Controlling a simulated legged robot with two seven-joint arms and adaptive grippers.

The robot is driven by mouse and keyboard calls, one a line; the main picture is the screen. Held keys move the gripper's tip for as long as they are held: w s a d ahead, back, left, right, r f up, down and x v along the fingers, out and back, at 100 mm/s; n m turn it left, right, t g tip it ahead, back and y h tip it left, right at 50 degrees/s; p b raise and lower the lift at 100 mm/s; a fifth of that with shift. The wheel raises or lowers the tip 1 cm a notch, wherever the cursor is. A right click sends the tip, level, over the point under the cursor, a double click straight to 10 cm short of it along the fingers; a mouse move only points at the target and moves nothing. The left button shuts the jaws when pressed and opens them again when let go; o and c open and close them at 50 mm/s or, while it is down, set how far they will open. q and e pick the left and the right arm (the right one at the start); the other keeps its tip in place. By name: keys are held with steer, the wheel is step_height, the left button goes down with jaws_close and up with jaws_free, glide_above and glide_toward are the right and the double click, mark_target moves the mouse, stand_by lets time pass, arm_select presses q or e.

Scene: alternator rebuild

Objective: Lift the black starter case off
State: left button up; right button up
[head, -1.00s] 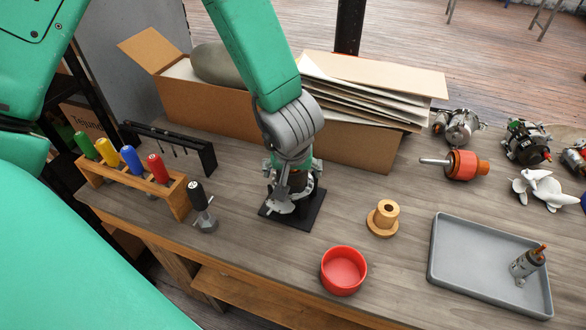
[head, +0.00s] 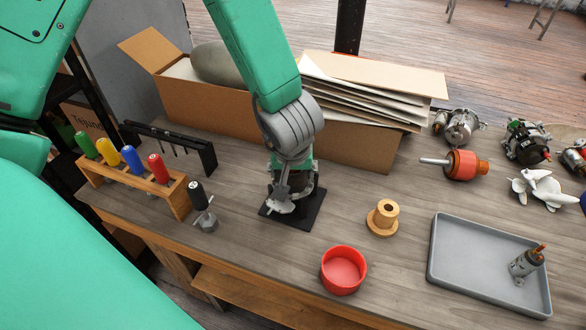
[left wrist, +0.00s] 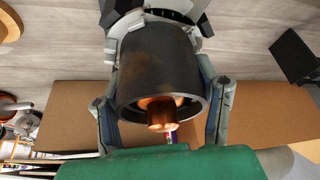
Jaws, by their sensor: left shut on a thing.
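The black starter case (left wrist: 150,50) is a dark, open-ended cylinder in the left wrist view. Coppery parts (left wrist: 162,112) show inside its rim, and silvery metal (left wrist: 170,12) shows at its far end. My left gripper (left wrist: 158,66) is shut on the case, one finger on each side. In the head view my left gripper (head: 290,182) points down over the starter, which stands on a black base plate (head: 307,217). The hand hides much of the case there, and I cannot tell whether it has risen. My right gripper is not in view.
A red dish (head: 343,272), a wooden flanged bush (head: 384,218) and a grey tray (head: 455,278) lie to the right. A screwdriver rack (head: 178,196) stands left. A cardboard box (head: 355,147) is close behind.

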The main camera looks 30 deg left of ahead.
arm_select(q)
steer(key=shift+w+r+p, duration=0.1)
steer(key=shift+r+p, duration=0.2)
steer(key=shift+p, duration=0.3)
stand_by(1.3)
steer(key=shift+r+p, duration=0.55)
steer(key=shift+p, duration=0.25)
steer(key=shift+r+p, duration=1.25)
steer(key=shift+p, duration=0.25)
steer(key=shift+r+p, duration=1.25)
steer(key=shift+p, duration=0.25)
steer(key=shift+r, duration=0.1)
steer(key=shift+r+p, duration=1.2)
steer(key=shift+p, duration=0.3)
